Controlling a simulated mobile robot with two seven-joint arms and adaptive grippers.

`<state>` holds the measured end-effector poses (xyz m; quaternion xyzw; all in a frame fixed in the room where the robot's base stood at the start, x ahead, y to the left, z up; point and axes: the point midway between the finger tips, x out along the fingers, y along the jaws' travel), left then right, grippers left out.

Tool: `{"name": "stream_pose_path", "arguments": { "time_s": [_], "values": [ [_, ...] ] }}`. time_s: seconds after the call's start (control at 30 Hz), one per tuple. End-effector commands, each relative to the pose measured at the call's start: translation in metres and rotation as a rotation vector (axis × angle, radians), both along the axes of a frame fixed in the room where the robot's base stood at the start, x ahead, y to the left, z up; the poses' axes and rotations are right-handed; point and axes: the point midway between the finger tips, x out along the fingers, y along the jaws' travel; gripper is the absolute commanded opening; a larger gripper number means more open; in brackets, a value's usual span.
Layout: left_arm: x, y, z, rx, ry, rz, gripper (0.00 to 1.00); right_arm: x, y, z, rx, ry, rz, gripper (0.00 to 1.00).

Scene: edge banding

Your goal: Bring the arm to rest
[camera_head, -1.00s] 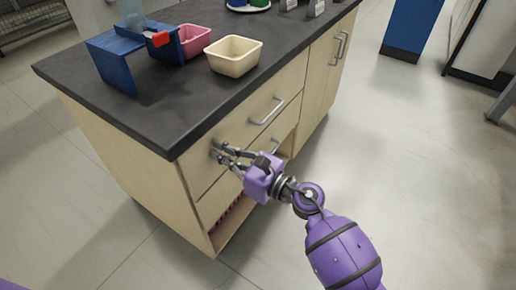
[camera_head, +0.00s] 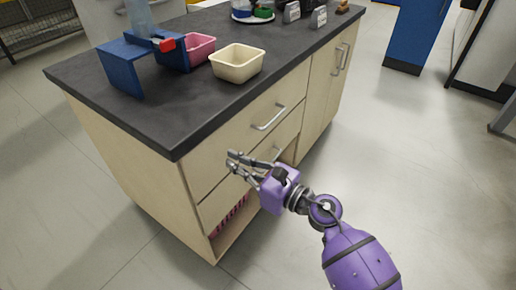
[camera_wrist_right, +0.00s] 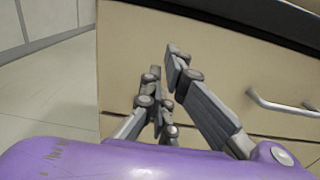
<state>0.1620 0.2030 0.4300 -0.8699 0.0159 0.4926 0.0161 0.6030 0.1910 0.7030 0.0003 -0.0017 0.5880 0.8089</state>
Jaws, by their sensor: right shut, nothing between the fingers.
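My right gripper (camera_head: 232,162) is in front of the wooden drawer fronts of the cabinet (camera_head: 130,160), below its dark worktop. Its fingers are shut with nothing between them. In the right wrist view the gripper (camera_wrist_right: 164,62) shows its fingertips close together before a drawer front (camera_wrist_right: 225,70). I cannot tell whether they touch the wood. My purple right arm reaches in from the lower right. My left gripper is not in view.
A blue stand (camera_head: 121,67), a pink bin (camera_head: 201,47) and a cream bin (camera_head: 236,64) stand on the worktop (camera_head: 170,117). Drawer handles (camera_head: 269,117) stick out near the gripper. A lower opening (camera_head: 229,217) holds something red. The floor at right (camera_head: 430,160) is clear.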

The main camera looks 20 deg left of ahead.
Motion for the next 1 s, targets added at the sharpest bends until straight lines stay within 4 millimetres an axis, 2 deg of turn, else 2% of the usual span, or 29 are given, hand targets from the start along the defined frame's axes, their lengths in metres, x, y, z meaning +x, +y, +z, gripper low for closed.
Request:
{"name": "stream_pose_path", "arguments": {
  "time_s": [0.03, 0.2, 0.4, 0.57, 0.87, 0.93, 1.0],
  "values": [
    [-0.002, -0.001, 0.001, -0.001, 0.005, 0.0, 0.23, -0.006, -0.016, -0.002, -0.005, 0.002, -0.002, 0.0],
    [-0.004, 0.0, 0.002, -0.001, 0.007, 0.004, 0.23, -0.018, -0.053, -0.002, -0.004, 0.001, -0.002, 0.0],
    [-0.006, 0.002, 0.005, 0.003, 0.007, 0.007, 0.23, -0.027, -0.081, -0.001, -0.003, 0.002, -0.001, 0.0],
    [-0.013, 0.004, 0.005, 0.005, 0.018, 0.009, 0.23, -0.03, -0.089, -0.001, -0.002, 0.001, 0.0, 0.0],
    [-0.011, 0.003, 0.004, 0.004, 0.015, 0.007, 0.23, -0.025, -0.091, 0.001, 0.027, 0.064, -0.02, 0.0],
    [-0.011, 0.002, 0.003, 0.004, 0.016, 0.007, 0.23, -0.017, -0.094, 0.009, 0.09, 0.151, -0.056, 0.0],
    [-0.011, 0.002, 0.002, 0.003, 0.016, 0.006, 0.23, -0.006, -0.099, 0.026, 0.196, 0.265, -0.099, 0.0]
  ]
}}
